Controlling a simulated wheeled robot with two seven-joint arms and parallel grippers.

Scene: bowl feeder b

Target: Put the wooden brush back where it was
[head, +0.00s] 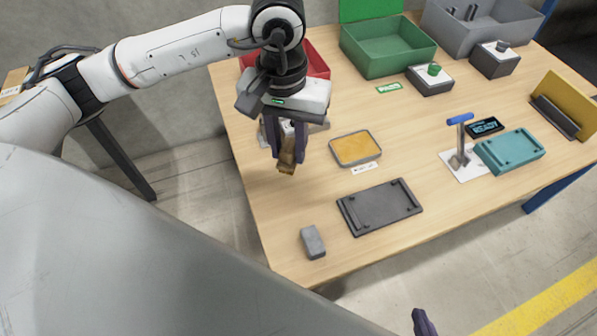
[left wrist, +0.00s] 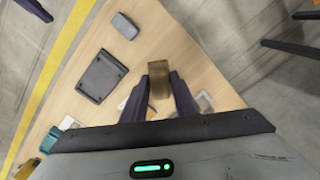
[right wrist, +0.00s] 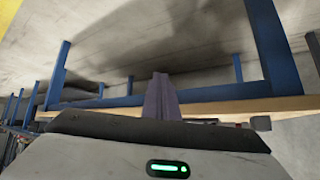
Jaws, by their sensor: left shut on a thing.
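My left gripper (head: 287,157) is shut on the wooden brush (head: 287,166), a brown block that hangs down between the dark fingers over the left part of the table. The brush also shows in the left wrist view (left wrist: 158,70), sticking out past the fingertips. I cannot tell for sure whether its lower end touches the table. A grey metallic thing (head: 316,126) lies behind the gripper, mostly hidden by it. My right gripper (right wrist: 161,96) has its fingers together and empty, low beyond the table's front edge; only a fingertip shows in the head view (head: 424,323).
A shallow tray with a yellow-orange filling (head: 355,148) lies right of the brush. A dark plate (head: 380,207) and a grey block (head: 313,243) lie nearer the front edge. Red (head: 317,64), green (head: 385,52) and grey (head: 480,35) bins stand behind. A blue-handled lever (head: 459,140) stands right.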

